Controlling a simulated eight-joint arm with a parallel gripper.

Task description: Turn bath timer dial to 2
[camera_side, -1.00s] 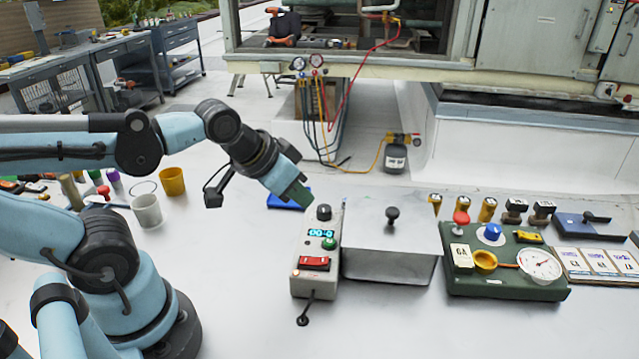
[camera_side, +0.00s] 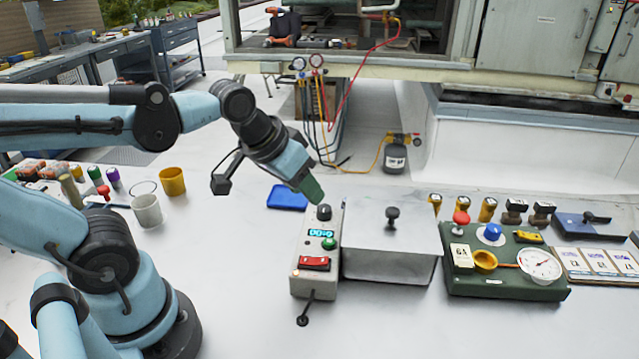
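The bath timer is a light grey control box (camera_side: 306,283) standing in front of me on the white work surface. Its black dial (camera_side: 324,212) is at the far end, above a lit blue display (camera_side: 321,233), a green button (camera_side: 329,244) and a red switch (camera_side: 313,263). The display seems to read zeros; its digits are small. My gripper (camera_side: 314,194) has green fingertips and points down and right, just above and behind the dial. I cannot tell whether it touches the dial. The finger gap is not visible from this side.
A lidded metal bath (camera_side: 385,262) with a black knob stands directly right of the timer. A green gauge panel (camera_side: 520,285) is further right. A white mug (camera_side: 147,211) and a yellow cup (camera_side: 172,182) stand left.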

